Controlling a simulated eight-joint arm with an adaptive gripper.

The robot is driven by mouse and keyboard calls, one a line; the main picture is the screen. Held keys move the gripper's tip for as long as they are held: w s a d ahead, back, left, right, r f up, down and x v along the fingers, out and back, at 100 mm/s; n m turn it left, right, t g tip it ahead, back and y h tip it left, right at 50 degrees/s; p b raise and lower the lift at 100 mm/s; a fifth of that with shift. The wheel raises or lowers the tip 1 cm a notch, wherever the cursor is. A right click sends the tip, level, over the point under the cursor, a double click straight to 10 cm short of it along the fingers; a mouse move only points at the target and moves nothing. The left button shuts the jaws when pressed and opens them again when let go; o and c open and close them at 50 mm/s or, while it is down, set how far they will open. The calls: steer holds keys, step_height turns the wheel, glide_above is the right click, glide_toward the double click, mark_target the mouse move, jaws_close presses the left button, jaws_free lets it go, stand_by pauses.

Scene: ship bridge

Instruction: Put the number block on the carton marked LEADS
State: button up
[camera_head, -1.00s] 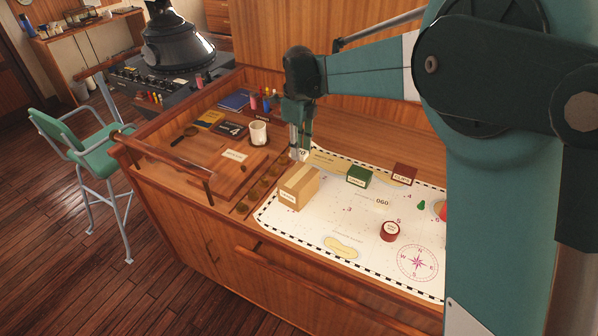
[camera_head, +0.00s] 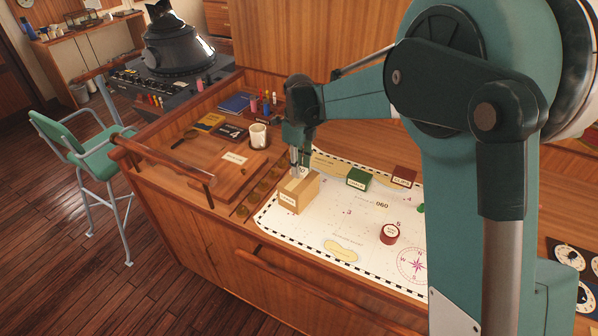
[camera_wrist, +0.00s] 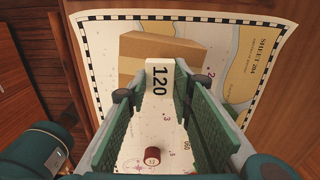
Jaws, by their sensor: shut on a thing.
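My gripper (camera_head: 298,168) points down over the chart and is shut on a white number block (camera_wrist: 159,78) marked 120. The block shows between the fingers in the wrist view and is mostly hidden by them in the head view. A plain brown carton (camera_head: 299,194) stands on the chart's left part, with a small white label on its front that is too small to read surely. It also shows in the wrist view (camera_wrist: 131,50), partly behind the block. The block is at the carton's top; I cannot tell whether they touch.
A green box (camera_head: 359,178) and a dark red box (camera_head: 404,176) stand on the chart (camera_head: 345,222) to the right. A round red object (camera_head: 389,233) sits nearer the front.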

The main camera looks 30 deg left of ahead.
steer(key=shift+f, duration=1.1)
steer(key=shift+f, duration=0.15)
steer(key=o, duration=0.8)
steer(key=shift+r, duration=0.25)
step_height(320, 180, up, 12)
steer(key=shift+f, duration=0.1)
steer(key=shift+d, duration=0.1)
stand_by(0.3)
